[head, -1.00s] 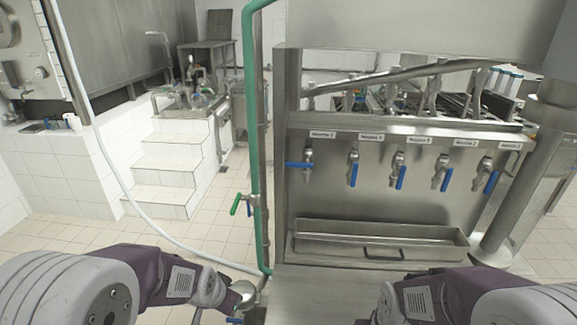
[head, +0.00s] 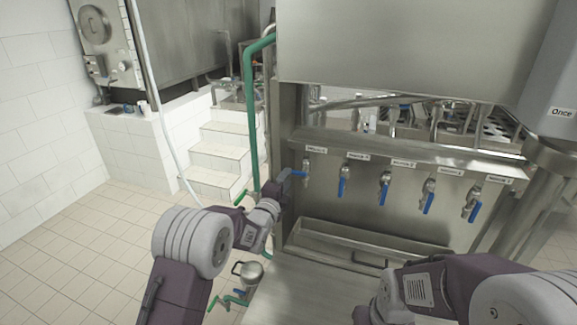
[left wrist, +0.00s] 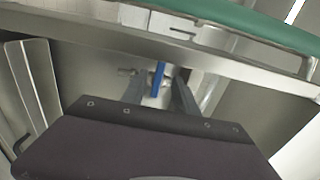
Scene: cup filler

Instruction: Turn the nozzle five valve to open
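The nozzle five valve is the leftmost tap (head: 306,168) on the steel panel. Its blue handle (head: 299,173) lies level and points left. In the left wrist view the blue handle (left wrist: 158,78) shows between two dark fingers. My left gripper (head: 286,174) is at the free end of this handle. In the left wrist view its fingers (left wrist: 160,92) stand apart, with gaps at the handle. Whether either finger touches it cannot be told. My right arm is at the lower right; its gripper fingers do not show.
Several other taps with blue handles hanging down, such as the neighbouring one (head: 343,181), line the panel to the right. A drip tray (head: 325,262) juts out below. A green pipe (head: 249,115) runs upright left of the panel. Tiled floor (head: 75,240) is clear at left.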

